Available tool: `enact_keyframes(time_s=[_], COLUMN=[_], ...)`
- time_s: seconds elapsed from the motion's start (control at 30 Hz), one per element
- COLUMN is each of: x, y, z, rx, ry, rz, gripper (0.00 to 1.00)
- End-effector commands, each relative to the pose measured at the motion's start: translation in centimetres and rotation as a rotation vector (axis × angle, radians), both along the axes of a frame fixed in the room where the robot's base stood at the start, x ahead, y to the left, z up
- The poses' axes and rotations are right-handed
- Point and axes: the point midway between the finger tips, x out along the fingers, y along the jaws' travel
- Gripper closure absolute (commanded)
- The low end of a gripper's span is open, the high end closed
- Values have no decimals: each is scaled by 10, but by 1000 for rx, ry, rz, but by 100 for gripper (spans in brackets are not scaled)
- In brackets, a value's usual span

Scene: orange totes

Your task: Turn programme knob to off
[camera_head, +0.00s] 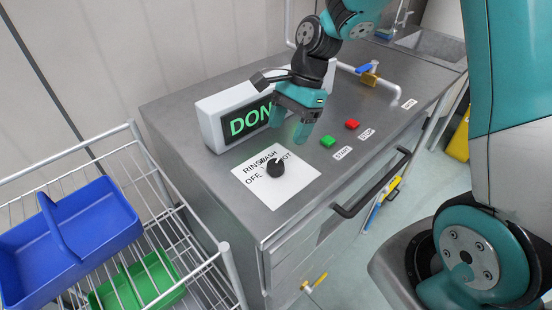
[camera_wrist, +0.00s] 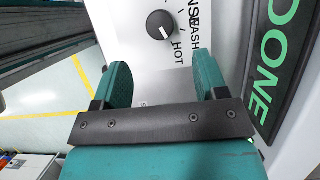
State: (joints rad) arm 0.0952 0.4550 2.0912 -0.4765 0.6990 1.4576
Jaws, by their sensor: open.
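The programme knob (camera_head: 275,168) is a round black knob on a white label sheet (camera_head: 300,177) on the steel machine top. The sheet reads OFF, RINSE, WASH and HOT. In the wrist view the knob (camera_wrist: 159,25) has a white pointer mark that seems to point towards HOT; OFF is not visible there. My gripper (camera_head: 290,124) is above the panel, beyond the knob and apart from it. In the wrist view my gripper (camera_wrist: 162,76) is open and empty, with the knob ahead of the gap between its fingers.
A display box (camera_head: 211,132) with green letters stands behind the knob, close to my gripper. Green (camera_head: 328,141) and red (camera_head: 352,124) buttons lie to the right. A wire rack (camera_head: 186,229) with blue (camera_head: 105,215) and green (camera_head: 150,275) totes stands at the left.

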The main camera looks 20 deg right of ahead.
Motion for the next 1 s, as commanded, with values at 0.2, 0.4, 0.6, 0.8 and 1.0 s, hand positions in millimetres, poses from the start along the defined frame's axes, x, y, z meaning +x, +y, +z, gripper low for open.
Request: enact_keyframes(time_s=[0.2,0.4,0.6,0.8,1.0], x=[-7,-9,-10,-10,-10], y=[20,30,34,34,34], z=[-45,-71,-79,-79,-79], rx=[1,0,0,0,0], ry=[6,2,0,-1,-1], rz=[6,6,5,5,5], gripper=[34,34,34,34,73])
